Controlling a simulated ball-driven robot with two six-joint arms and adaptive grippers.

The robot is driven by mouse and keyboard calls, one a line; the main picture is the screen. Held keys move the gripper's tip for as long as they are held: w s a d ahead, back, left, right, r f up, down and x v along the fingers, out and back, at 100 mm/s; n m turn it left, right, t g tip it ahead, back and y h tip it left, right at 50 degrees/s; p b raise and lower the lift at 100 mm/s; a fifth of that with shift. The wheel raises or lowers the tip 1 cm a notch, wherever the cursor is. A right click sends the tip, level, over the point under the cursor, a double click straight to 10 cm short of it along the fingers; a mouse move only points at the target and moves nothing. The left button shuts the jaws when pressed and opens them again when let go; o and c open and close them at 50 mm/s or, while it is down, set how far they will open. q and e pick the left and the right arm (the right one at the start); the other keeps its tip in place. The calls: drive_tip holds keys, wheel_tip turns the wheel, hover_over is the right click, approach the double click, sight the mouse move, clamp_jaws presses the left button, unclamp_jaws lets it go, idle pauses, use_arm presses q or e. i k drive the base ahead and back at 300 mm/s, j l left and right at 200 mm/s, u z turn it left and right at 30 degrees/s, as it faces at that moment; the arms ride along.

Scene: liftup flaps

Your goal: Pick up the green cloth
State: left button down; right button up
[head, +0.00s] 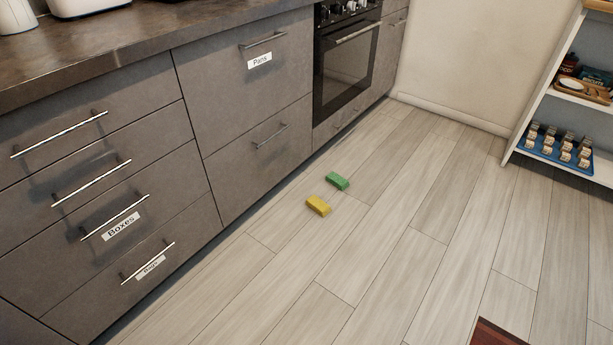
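The green cloth (337,181) is a small folded block lying on the wooden floor, in front of the lower drawers and near the oven. A similar yellow cloth (318,206) lies just in front of it and slightly to the left, with a small gap between them. Neither of my grippers shows in the head view.
Grey drawer cabinets (257,150) with bar handles run along the left under a dark countertop (150,35). An oven (346,60) stands further back. A white shelf (560,95) with jars and trays is at the right. The floor (420,240) between is clear; a dark red corner (495,335) shows at the bottom.

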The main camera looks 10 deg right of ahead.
sight(335, 179)
drive_tip(key=i+l+u, duration=0.2)
drive_tip(key=i+l, duration=0.15)
drive_tip(key=i+l+u, duration=0.45)
drive_tip(key=i+l, duration=0.15)
drive_tip(key=l, duration=0.3)
drive_tip(key=i+l, duration=0.2)
drive_tip(key=l, duration=0.15)
drive_tip(key=i+l, duration=0.2)
drive_tip(key=l, duration=0.15)
drive_tip(key=i+l, duration=0.2)
drive_tip(key=l, duration=0.2)
drive_tip(key=i+l, duration=0.25)
drive_tip(key=i+l+u, duration=0.1)
drive_tip(key=l, duration=0.35)
drive_tip(key=i, duration=0.1)
